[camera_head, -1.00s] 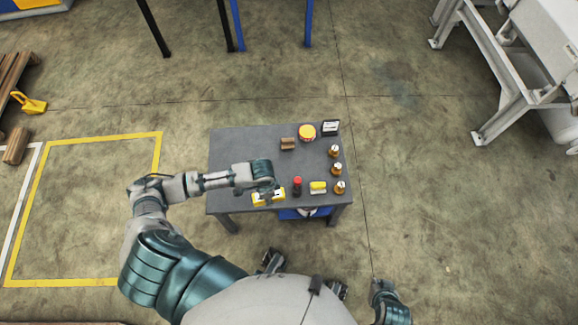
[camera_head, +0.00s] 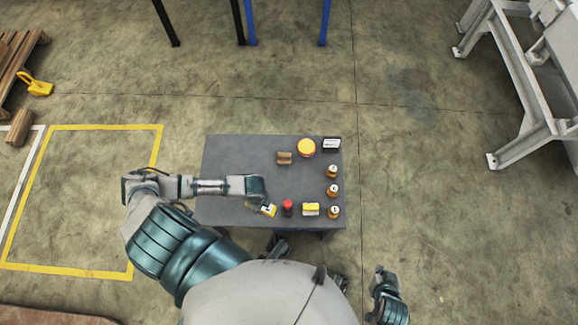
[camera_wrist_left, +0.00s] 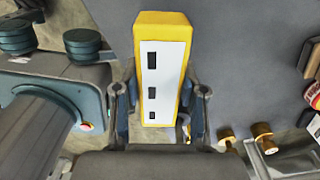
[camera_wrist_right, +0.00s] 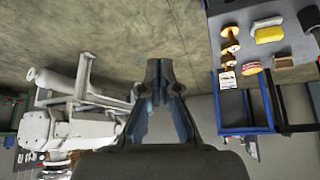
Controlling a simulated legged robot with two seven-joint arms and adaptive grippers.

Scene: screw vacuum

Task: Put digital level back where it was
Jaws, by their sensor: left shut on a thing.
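The digital level is a yellow block with a white face and dark windows. It shows large in the left wrist view (camera_wrist_left: 166,72) and small near the table's front edge in the head view (camera_head: 269,210). My left gripper (camera_wrist_left: 160,105) is shut on it, a finger on each side. In the head view my left gripper (camera_head: 257,203) partly hides the level. I cannot tell whether the level touches the table. My right gripper (camera_head: 379,274) is away from the table at the lower right. In the right wrist view its fingertips (camera_wrist_right: 159,64) meet with nothing between them.
On the grey table (camera_head: 235,160) stand a red-topped item (camera_head: 288,207), a yellow block (camera_head: 311,209), several brass pieces (camera_head: 332,190), a brown block (camera_head: 284,158), a yellow round item (camera_head: 306,148) and a white-faced dark box (camera_head: 331,143). The table's left part is clear.

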